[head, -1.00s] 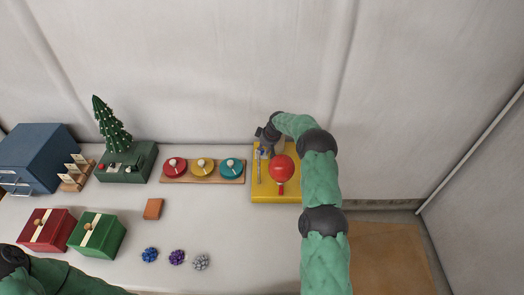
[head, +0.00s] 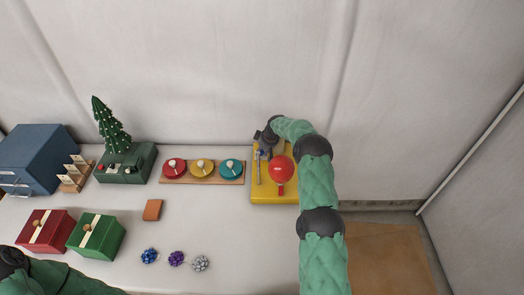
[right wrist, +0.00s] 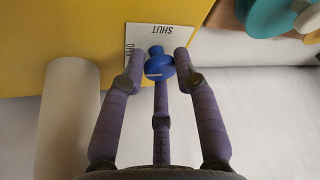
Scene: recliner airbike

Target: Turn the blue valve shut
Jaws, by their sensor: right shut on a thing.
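The blue valve (right wrist: 158,66) is a small blue knob with a pale mark, in front of the yellow panel (right wrist: 60,45) in the right wrist view. A white label (right wrist: 170,36) behind it reads SHUT, upside down, and OPEN, turned sideways and partly hidden. My right gripper (right wrist: 160,72) is shut on the blue valve, with its purple fingers around it. In the head view my right gripper (head: 265,139) is at the back of the yellow unit (head: 270,194), and the valve is hard to make out there. My left arm shows at lower left, but its gripper is out of view.
Gift boxes (head: 97,236), several bows (head: 177,258) and a brown block (head: 153,210) are further left.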

